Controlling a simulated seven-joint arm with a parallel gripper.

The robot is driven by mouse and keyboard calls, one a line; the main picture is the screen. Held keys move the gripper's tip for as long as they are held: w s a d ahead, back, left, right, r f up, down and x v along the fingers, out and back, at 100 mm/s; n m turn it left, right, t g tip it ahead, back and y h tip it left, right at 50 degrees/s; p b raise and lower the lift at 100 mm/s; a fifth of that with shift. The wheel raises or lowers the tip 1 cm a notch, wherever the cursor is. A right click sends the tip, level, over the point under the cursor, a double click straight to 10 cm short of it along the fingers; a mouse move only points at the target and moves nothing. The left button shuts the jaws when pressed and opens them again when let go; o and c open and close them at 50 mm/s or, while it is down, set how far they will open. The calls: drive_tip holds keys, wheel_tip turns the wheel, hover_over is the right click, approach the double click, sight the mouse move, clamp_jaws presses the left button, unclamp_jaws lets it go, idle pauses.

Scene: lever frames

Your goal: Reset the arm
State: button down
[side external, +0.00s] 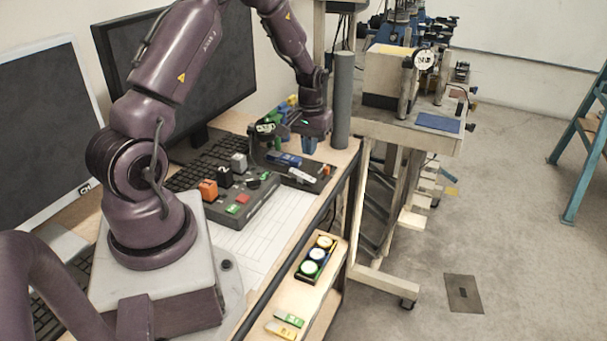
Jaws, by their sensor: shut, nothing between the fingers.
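My arm, dark purple, rises from its base on the desk at the left and reaches over to the back right. My gripper (279,134) is at its end, above the far part of the desk near a grey upright cylinder (343,100). It is shut and empty. A dark control box (238,201) with an orange block (208,190), black and grey blocks and red and green buttons lies nearer the base. A second dark tray (315,182) with blue and white pieces lies below my gripper.
Monitors (240,65) and a keyboard (205,163) stand behind the arm. A low shelf at the desk's front holds a box with round buttons (316,258) and small green-and-yellow pieces (289,318). A wheeled workbench (405,125) stands right; open floor lies beyond.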

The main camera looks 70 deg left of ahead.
drive_tip(key=s+d+r+m+t, duration=0.2)
drive_tip(key=s+d+r+m, duration=0.2)
drive_tip(key=s+d+r, duration=0.3)
drive_tip(key=s+d+r+m+t, duration=0.3)
drive_tip(key=s+d+r+m, duration=0.2)
drive_tip(key=d+r, duration=1.2)
drive_tip(key=shift+s+d+r+t, duration=0.3)
drive_tip(key=shift+s+d+r, duration=0.05)
drive_tip(key=shift+s, duration=0.8)
